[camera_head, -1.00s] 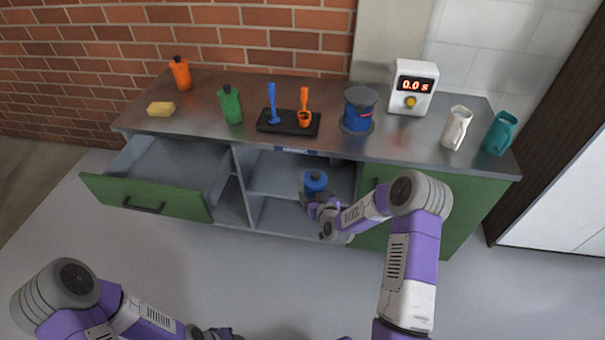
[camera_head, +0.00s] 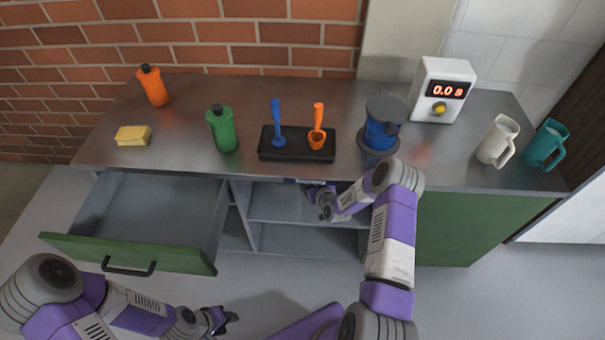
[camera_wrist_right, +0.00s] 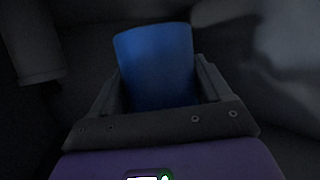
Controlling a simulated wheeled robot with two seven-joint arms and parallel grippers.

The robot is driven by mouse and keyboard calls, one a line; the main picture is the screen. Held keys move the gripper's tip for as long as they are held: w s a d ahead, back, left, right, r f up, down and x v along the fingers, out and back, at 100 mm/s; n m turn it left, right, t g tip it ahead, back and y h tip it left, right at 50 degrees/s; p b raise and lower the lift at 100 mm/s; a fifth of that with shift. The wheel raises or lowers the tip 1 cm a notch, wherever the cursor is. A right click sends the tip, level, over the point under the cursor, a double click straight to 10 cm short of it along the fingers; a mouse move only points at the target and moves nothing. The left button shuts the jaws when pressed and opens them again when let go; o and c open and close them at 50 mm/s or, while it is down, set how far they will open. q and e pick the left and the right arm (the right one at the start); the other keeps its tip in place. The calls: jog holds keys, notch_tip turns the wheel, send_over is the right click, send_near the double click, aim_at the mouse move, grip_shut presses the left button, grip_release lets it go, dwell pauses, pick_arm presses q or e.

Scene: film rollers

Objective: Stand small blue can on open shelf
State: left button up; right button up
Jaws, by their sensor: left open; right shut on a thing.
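The small blue can (camera_wrist_right: 157,65) shows in the right wrist view, between the two fingers of my right gripper (camera_wrist_right: 158,85), which is shut on it. The can looks close to upright there. Whether the can touches the shelf board cannot be told. My left gripper (camera_head: 226,320) is open and empty, low in front of the cabinet.
An open drawer (camera_head: 130,252) juts out left of the shelf. The countertop (camera_head: 240,90) above holds an orange bottle (camera_head: 153,86), green bottle (camera_head: 222,130), black tray (camera_head: 290,152), larger blue tank (camera_head: 380,130), timer (camera_head: 441,91) and two jugs. Dark walls surround the can.

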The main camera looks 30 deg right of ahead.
notch_tip(320, 180, down, 6)
jog(key=shift+r+b, duration=0.1)
jog(key=shift+b, duration=1.1)
jog(key=shift+f+b, duration=0.8)
jog(key=shift+f, duration=1.25)
jog(key=shift+w+r, duration=0.1)
jog(key=shift+r, duration=0.05)
jog(key=o, duration=1.4)
jog(key=shift+f, duration=0.25)
jog(key=shift+c, duration=0.2)
jog(key=shift+r, duration=0.1)
